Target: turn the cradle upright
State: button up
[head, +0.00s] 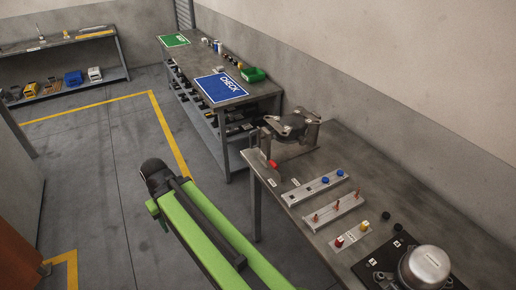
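A grey metal frame (291,133), which I take to be the cradle, stands at the back left end of the near workbench (375,190). It has a dark flat piece on top and posts and plates around it. I cannot tell for certain which way up it sits. My green arm crosses the lower middle of the head view, left of this bench and apart from the frame. My gripper does not show.
A red piece (272,164) lies beside the frame. Pin strips (335,208), small labels and a silver compressor (425,267) stand nearer on the bench. A second bench (205,67) has a blue CHECK mat (220,88) and green bin (253,74).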

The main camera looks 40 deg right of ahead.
aim_at(290, 128)
jog(key=z, duration=1.1)
jog(key=k, duration=0.6)
jog(key=u, duration=0.1)
jog(key=i, duration=1.3)
jog(key=u, duration=0.45)
